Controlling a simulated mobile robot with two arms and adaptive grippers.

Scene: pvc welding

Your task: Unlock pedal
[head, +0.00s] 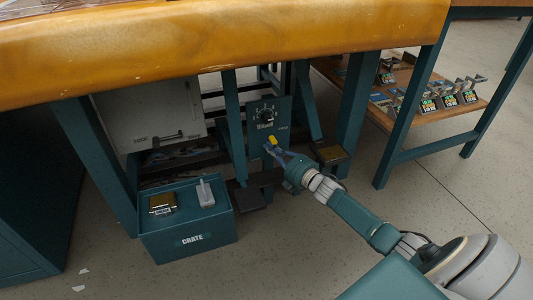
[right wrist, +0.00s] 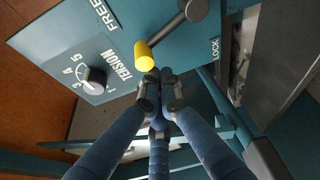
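The teal control panel (head: 283,103) hangs under the table, with a dial marked TENSION (right wrist: 92,80) and the words FREE (right wrist: 104,17) and LOCK (right wrist: 214,50). A grey lever (right wrist: 176,28) with a yellow knob (right wrist: 145,56) sticks out from it between the two words. The yellow knob also shows in the head view (head: 272,141). My right gripper (right wrist: 160,84) has its blue fingers brought together, tips just beside the knob. Whether they touch it I cannot tell. A dark pedal (head: 250,199) is below the panel. My left gripper is out of view.
A teal crate (head: 187,246) stands left of the pedal, with a gold item and a grey item on top. Teal table legs (head: 358,100) flank the space. The floor at front is clear.

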